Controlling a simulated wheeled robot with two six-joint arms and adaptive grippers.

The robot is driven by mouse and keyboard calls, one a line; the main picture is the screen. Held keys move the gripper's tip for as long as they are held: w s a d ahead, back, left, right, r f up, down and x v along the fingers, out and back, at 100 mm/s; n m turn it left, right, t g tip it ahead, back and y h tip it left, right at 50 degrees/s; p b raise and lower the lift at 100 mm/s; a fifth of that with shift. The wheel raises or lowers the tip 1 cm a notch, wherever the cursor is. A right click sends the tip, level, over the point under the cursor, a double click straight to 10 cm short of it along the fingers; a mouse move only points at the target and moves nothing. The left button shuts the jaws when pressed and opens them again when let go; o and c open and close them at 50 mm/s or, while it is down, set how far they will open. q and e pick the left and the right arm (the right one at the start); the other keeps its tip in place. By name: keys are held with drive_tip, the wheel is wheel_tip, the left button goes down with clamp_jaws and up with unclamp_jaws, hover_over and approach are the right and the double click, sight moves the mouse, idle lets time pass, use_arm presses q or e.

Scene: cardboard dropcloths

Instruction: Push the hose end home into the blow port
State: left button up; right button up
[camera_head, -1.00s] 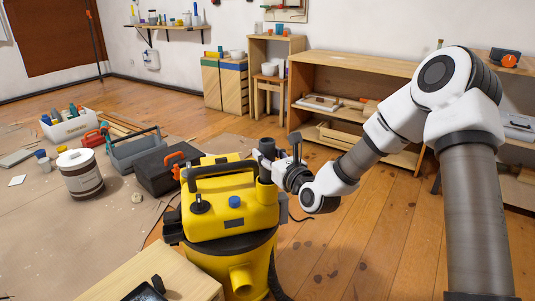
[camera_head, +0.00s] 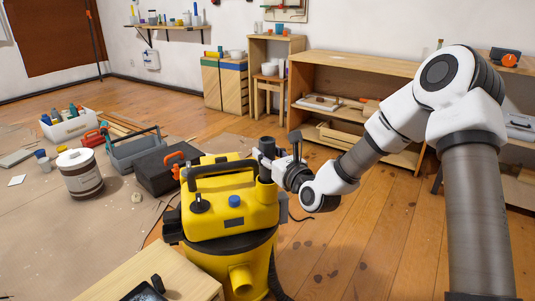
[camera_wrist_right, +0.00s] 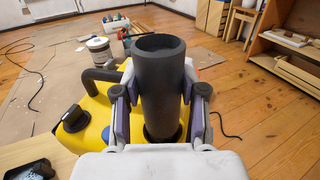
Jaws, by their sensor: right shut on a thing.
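The yellow shop vacuum (camera_head: 228,208) stands at the middle front in the head view; its lid also shows in the wrist view (camera_wrist_right: 97,107). The black hose end (camera_head: 267,147) stands upright over the port. In the wrist view the hose end (camera_wrist_right: 161,75) is a wide dark tube, its open top towards me. Its lower end meets the port's dark rim; how deep it sits is hidden. My right gripper (camera_wrist_right: 160,98) is shut on the hose end, one finger on each side.
A wooden tabletop (camera_head: 190,272) with a dark device is at the front left. A paint can (camera_head: 82,180), a grey tool tote (camera_head: 133,153) and a black toolbox (camera_head: 160,176) stand on the dropcloth. A wooden shelf (camera_head: 350,62) stands behind my right arm. Floor to the right is mostly clear.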

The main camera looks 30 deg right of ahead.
sight(268, 175)
drive_tip(key=shift+f, duration=0.2)
idle(0.7)
drive_tip(key=shift+f+b, duration=0.3)
drive_tip(key=shift+b, duration=0.25)
drive_tip(key=shift+f+b, duration=2.65)
drive_tip(key=shift+f, duration=0.4)
drive_tip(key=o, duration=1.2)
drive_tip(key=s, duration=1.2)
drive_tip(key=shift+a, duration=0.3)
